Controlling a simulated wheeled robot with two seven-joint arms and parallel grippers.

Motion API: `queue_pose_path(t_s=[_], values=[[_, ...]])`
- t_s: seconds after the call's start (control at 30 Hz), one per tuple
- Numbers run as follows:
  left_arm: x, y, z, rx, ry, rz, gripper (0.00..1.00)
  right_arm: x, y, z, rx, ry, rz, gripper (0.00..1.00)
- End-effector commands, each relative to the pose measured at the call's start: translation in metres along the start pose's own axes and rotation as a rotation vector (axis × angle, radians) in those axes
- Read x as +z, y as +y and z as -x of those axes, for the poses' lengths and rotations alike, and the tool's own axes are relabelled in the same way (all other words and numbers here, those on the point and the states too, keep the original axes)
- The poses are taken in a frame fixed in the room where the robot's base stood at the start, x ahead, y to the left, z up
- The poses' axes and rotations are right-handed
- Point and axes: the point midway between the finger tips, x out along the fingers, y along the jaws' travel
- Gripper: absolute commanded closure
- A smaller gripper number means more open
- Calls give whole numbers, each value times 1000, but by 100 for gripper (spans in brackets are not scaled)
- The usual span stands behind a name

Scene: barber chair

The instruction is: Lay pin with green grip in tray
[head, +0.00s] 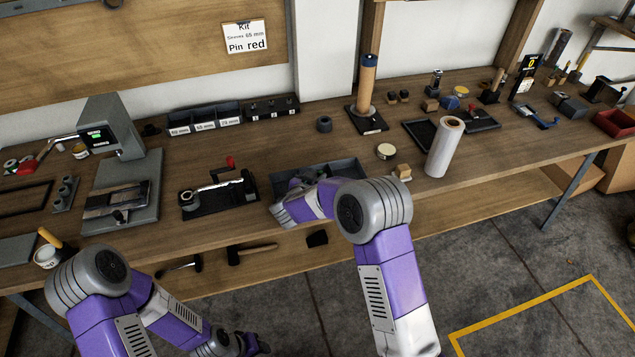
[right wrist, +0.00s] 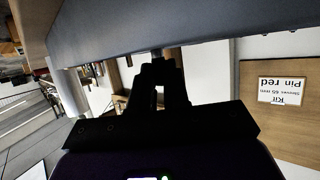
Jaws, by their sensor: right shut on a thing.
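I cannot make out a pin with a green grip in either view. A dark grey tray (head: 345,167) lies on the bench in the middle of the head view. My right gripper (head: 278,214) is at its front left corner, with the fingers mostly hidden by the hand. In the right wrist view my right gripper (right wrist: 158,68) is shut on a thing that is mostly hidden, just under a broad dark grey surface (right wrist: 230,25). My left gripper (head: 258,346) is low at the bottom of the head view, off the bench; its jaws are unclear.
A crank fixture with a red knob (head: 230,162) stands left of the tray. A white roll (head: 444,147) and a pale round tin (head: 386,151) stand to the right. A sign (head: 246,37) reads "Kit Sleeves 65 mm Pin red". Hammers lie on the shelf below.

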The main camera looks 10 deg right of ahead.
Motion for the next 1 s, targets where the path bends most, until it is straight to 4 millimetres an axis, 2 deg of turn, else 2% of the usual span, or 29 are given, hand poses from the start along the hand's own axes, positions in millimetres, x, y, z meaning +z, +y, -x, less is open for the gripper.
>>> queue_pose_path(t_s=[0.4,0.43,0.6,0.9,1.0], values=[[0,-1,-2,0,0,0,57,6,0,-3,-1,2,-1,100],[0,-1,-2,0,0,0,57,6,0,-3,-1,2,-2,83],[0,-1,-2,0,0,0,57,6,0,-2,-1,2,-2,59],[0,0,-1,0,0,0,57,3,0,-2,-1,2,-2,59],[0,0,1,0,0,0,57,0,-1,6,-3,1,-1,59]])
